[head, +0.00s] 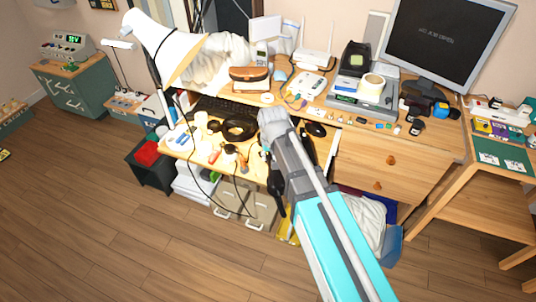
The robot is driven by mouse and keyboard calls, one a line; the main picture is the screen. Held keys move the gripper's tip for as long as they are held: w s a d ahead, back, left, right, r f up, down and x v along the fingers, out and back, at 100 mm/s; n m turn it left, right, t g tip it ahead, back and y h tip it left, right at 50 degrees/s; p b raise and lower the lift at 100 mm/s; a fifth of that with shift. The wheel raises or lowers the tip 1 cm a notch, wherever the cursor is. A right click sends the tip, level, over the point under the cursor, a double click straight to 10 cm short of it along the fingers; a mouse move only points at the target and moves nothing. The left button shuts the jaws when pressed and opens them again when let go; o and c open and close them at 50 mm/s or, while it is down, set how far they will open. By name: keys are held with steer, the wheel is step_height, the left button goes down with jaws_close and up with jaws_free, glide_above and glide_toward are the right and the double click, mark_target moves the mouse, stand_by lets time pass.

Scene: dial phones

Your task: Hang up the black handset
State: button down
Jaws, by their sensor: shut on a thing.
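My arm reaches up from the bottom right over the desk's front edge. My gripper (272,172) is small and dark beside the forearm, and the arm partly covers it. It appears shut on the black handset (278,194), a long dark shape pointing down in front of the desk edge. The grip itself is too small to see clearly. I cannot make out the handset's cradle for certain.
The desk (385,150) is crowded. A keyboard (232,108), a black coiled thing (239,127), a mouse (316,129), a monitor (445,40) and a large white lamp (160,42) stand there. A thin dark cord loops below the front edge. The wooden floor (120,240) is clear.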

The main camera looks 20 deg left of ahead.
mark_target(271, 154)
step_height(271, 154, up, 8)
steer(key=p, duration=0.8)
steer(key=shift+r, duration=0.25)
